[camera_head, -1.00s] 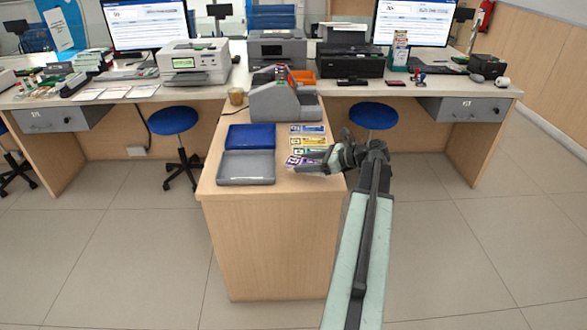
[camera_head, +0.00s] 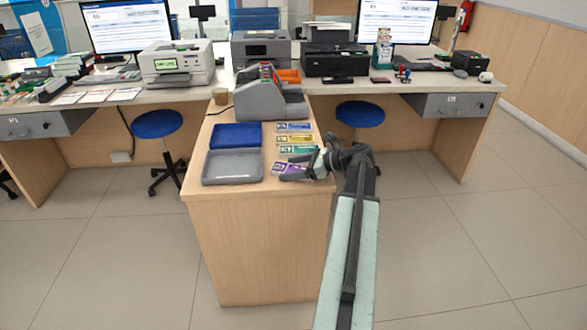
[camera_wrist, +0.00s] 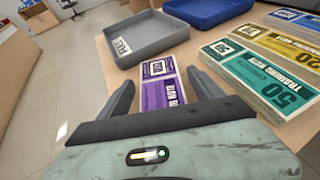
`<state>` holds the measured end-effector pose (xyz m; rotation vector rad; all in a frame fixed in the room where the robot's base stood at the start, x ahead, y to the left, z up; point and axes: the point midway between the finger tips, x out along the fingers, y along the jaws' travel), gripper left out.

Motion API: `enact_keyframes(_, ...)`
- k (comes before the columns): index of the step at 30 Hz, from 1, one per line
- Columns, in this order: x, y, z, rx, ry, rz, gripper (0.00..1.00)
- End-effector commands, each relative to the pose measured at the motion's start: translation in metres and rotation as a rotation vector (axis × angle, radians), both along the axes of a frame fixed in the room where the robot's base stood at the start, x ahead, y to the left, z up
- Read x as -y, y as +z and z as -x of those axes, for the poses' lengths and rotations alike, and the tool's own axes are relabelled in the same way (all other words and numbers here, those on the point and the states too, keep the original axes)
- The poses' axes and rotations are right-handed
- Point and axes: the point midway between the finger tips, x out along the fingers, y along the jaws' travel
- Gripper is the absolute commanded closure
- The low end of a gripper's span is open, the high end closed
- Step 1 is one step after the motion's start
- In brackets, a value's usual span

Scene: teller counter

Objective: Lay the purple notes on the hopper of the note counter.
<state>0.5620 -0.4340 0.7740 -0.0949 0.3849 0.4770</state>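The purple notes (camera_head: 288,167) lie as a small stack at the near end of a column of note stacks on the wooden counter. In the wrist view the purple notes (camera_wrist: 160,88) lie between the fingers of my gripper (camera_wrist: 163,88), with a gap on both sides. My gripper (camera_head: 296,174) is open, low at the counter's right near side. The wrist housing hides the near end of the stack. The grey note counter (camera_head: 271,100) stands at the far end of this counter; its hopper cannot be made out clearly.
A grey tray (camera_head: 205,180) and a blue tray (camera_head: 234,136) sit left of the notes. Green (camera_head: 299,149), yellow (camera_head: 295,138) and blue (camera_head: 294,127) note stacks lie beyond the purple ones. A cup (camera_head: 221,98) stands left of the note counter.

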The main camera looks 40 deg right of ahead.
Motion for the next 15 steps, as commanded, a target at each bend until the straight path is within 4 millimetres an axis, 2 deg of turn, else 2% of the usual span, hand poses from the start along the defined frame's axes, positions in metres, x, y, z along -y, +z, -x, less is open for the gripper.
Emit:
enact_keyframes(5,0.003,0.008,0.004,0.0,-0.002,0.0,0.24)
enact_keyframes(15,0.038,0.041,0.07,0.0,-0.004,0.0,0.24)
